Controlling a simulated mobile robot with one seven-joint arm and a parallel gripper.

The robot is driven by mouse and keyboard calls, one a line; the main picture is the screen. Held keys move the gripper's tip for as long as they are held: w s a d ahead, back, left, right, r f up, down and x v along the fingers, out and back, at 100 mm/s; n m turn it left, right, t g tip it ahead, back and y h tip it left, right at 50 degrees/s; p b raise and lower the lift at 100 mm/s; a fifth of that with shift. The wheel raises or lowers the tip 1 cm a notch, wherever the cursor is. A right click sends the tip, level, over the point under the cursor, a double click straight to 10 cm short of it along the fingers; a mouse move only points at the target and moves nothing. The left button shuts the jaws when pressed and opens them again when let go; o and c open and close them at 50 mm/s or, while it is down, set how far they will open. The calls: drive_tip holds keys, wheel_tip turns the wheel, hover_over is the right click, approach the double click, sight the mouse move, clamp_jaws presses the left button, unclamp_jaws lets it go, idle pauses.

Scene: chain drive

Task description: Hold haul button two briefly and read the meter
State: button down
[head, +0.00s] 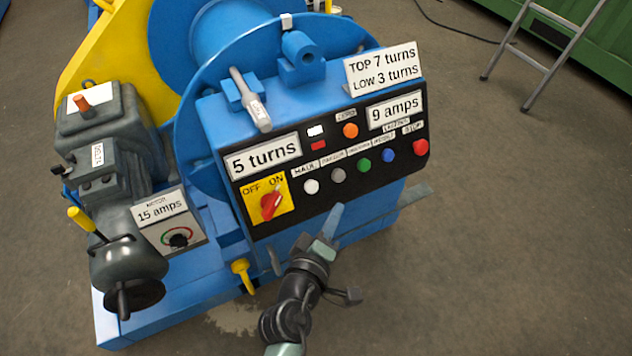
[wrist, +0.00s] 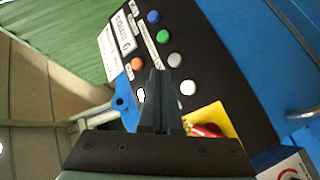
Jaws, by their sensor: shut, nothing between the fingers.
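The blue console's black panel carries a row of buttons in the head view: white (head: 312,186), grey (head: 338,174), green (head: 364,165), blue (head: 389,155) and red (head: 420,147). A label over the white one seems to read HAUL; I cannot read the others surely. A meter (head: 396,109) at upper right reads 9 amps; another (head: 160,212) by the motor reads 15 amps. My gripper (head: 335,212) is shut and empty, below the button row. In the wrist view my fingers (wrist: 156,75) point at the panel beside the grey button (wrist: 175,60) and white button (wrist: 187,87). Contact is unclear.
A display (head: 266,156) reads 5 turns. The red rotary switch (head: 271,205) sits on a yellow OFF/ON plate. A sign (head: 383,69) reads TOP 7 turns, LOW 3 turns. A lever (head: 250,98) stands above the panel.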

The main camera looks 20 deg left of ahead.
sight(311, 186)
drive_tip(key=shift+w+a+f+b, duration=0.65)
drive_tip(key=shift+w+a+b, duration=0.15)
drive_tip(key=shift+a+b, duration=0.2)
drive_tip(key=shift+w+a+f+b, duration=0.7)
drive_tip(key=shift+w+a+b, duration=0.1)
drive_tip(key=shift+a+b, duration=0.2)
drive_tip(key=shift+w+a+f+b, duration=0.65)
drive_tip(key=shift+w+a+b, duration=0.2)
drive_tip(key=shift+a, duration=0.25)
drive_tip(key=shift+w+a+f+b, duration=0.2)
drive_tip(key=shift+a+b, duration=0.1)
drive_tip(key=shift+b, duration=0.1)
